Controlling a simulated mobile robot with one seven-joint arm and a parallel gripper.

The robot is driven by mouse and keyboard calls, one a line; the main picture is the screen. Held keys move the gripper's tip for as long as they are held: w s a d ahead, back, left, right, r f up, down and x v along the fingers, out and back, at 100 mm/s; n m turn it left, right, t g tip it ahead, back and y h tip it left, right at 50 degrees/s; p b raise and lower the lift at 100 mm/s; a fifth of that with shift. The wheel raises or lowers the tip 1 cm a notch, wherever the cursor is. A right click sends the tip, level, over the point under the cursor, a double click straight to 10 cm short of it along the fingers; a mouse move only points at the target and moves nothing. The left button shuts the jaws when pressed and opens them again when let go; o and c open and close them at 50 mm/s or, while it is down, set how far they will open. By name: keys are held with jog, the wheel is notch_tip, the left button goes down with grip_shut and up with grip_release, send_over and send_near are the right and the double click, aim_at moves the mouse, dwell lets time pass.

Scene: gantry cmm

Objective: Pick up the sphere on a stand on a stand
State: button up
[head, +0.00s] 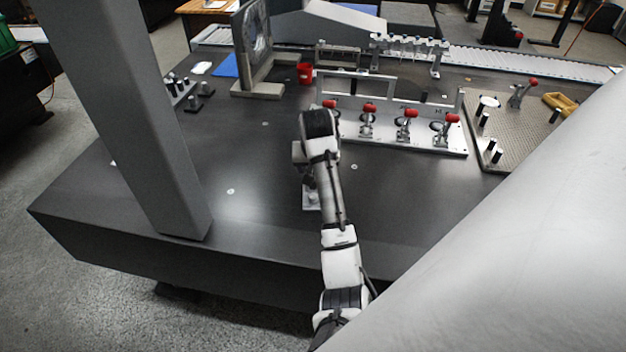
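A small pale rounded piece on a light square base (311,205) stands on the dark table, just left of my forearm. It looks like the sphere on a stand, but it is small and partly covered by my arm, so its shape is unclear. My gripper (308,181) hangs below my wrist and points down, directly above or close to this piece. I cannot tell whether they touch. The fingers are small and partly hidden, and their opening does not show.
A metal fixture with several red-tipped clamps (407,138) stands right of my wrist. A perforated plate (500,150) lies further right. A red cup (305,73) and an upright grey frame (254,50) stand behind. A grey column (130,110) rises at left. The table's left middle is clear.

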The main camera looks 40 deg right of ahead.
jog(key=x, duration=0.2)
jog(key=p+x, duration=0.1)
jog(key=x, duration=0.1)
jog(key=shift+w+a+f, duration=0.2)
jog(key=shift+c, duration=0.3)
jog(key=c, duration=1.2)
jog(key=shift+r, duration=0.1)
grip_shut()
